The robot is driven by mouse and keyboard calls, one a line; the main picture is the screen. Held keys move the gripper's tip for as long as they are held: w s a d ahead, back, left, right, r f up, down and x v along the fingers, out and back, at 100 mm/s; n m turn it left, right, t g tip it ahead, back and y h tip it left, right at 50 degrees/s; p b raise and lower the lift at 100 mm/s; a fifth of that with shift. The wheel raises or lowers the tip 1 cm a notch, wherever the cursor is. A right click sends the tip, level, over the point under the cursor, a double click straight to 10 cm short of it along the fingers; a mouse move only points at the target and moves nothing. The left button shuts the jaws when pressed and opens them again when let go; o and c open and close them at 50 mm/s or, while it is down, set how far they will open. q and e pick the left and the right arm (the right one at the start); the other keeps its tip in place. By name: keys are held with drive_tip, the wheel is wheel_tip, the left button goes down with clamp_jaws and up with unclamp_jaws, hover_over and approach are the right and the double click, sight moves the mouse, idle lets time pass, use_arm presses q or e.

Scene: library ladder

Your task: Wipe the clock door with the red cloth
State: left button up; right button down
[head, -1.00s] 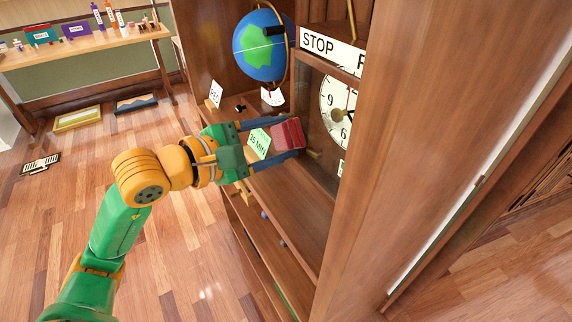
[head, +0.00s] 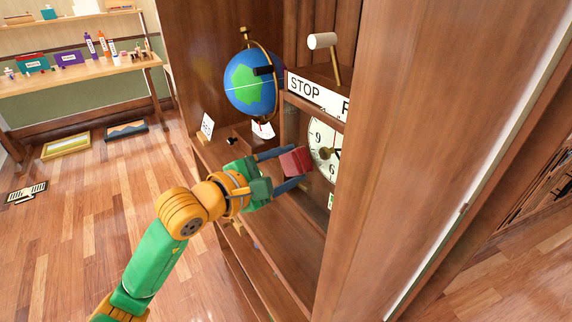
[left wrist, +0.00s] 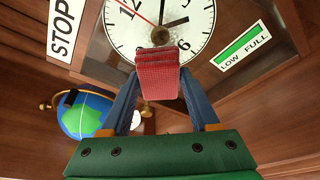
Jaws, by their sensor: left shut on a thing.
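My left gripper (head: 284,168) is shut on the folded red cloth (head: 296,161), its blue fingers on either side of it. The cloth also shows in the left wrist view (left wrist: 157,80), overlapping the lower part of the clock face (left wrist: 120,30). In the head view the cloth is just left of the clock face (head: 322,143), at the front of the clock door (head: 316,193). Whether the cloth touches the door, I cannot tell. Part of the clock is hidden behind a wooden panel on the right. My right gripper is not in view.
A globe (head: 252,82) stands on the shelf just behind my left gripper. A STOP sign (head: 310,90) runs above the clock, with a mallet-like thing (head: 325,42) over it. A tall wooden panel (head: 400,150) closes off the right. The floor at left is mostly clear.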

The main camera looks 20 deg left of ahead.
use_arm(q)
drive_tip(key=shift+d, duration=0.1)
drive_tip(key=shift+w+d, duration=0.5)
drive_tip(key=shift+w, duration=0.2)
idle(0.4)
